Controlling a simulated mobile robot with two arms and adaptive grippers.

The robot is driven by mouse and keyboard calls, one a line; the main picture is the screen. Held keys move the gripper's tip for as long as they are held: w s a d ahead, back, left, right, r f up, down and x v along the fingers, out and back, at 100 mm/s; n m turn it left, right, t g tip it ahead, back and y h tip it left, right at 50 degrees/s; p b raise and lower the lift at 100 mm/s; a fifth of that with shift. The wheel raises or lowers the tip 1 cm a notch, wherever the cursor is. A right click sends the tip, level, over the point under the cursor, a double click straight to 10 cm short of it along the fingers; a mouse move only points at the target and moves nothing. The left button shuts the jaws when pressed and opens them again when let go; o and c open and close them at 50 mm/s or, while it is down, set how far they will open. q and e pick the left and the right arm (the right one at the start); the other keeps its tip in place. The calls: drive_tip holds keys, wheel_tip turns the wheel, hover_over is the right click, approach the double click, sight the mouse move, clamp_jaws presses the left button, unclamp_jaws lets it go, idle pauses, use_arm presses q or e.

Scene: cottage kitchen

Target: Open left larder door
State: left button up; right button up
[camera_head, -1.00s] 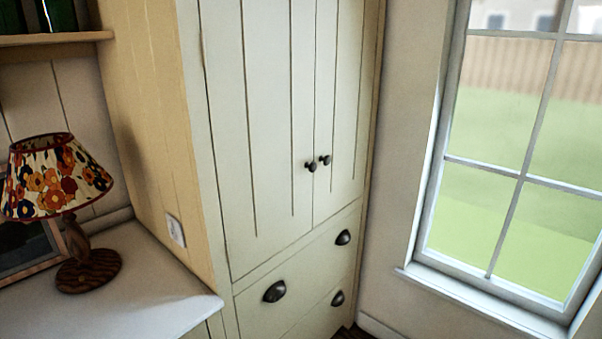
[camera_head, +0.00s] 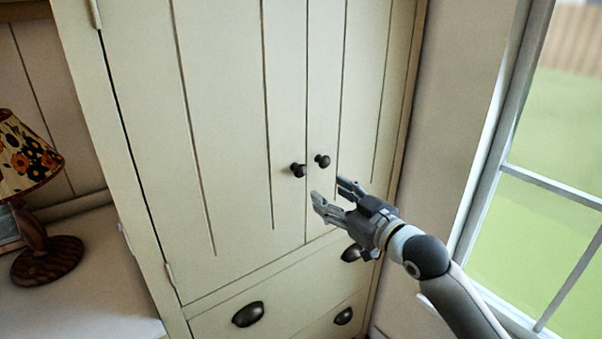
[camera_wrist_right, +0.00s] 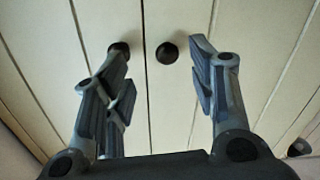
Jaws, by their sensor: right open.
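The left larder door (camera_head: 225,110) is a tall cream panelled door, shut flush against the right larder door (camera_head: 370,90). Its dark round knob (camera_head: 298,170) sits near the middle seam, close to the right door's knob (camera_head: 322,160). My right gripper (camera_head: 330,192) is open and empty, in front of the doors and just below the knobs in the head view. In the right wrist view, the left knob (camera_wrist_right: 120,48) shows at the left fingertip, and the right knob (camera_wrist_right: 167,52) appears between the fingers. Contact cannot be told. My left gripper is out of view.
Drawers with dark cup pulls (camera_head: 248,314) lie below the doors. At left, a floral lamp (camera_head: 25,155) stands on a white counter (camera_head: 95,270) beside the larder. A window (camera_head: 555,200) is at right, behind my right arm.

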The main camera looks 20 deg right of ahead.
sight(303, 172)
drive_tip(key=w+a+p, duration=0.1)
drive_tip(key=w, duration=0.1)
drive_tip(key=w+a+r+p, duration=0.1)
drive_tip(key=w, duration=0.2)
drive_tip(key=w+a+r, duration=0.1)
drive_tip(key=w+a, duration=0.1)
drive_tip(key=w, duration=0.1)
drive_tip(key=shift+w+r+p, duration=0.1)
drive_tip(key=shift+w+p, duration=0.05)
drive_tip(key=shift+p, duration=0.25)
drive_tip(key=shift+w+a, duration=0.15)
drive_tip(key=shift+w, duration=0.4)
use_arm(q)
drive_tip(key=r, duration=0.3)
drive_tip(key=shift+w+d, duration=0.15)
drive_tip(key=shift+d, duration=0.05)
drive_tip(key=shift+a, duration=0.1)
drive_tip(key=shift+a, duration=0.1)
use_arm(e)
clamp_jaws()
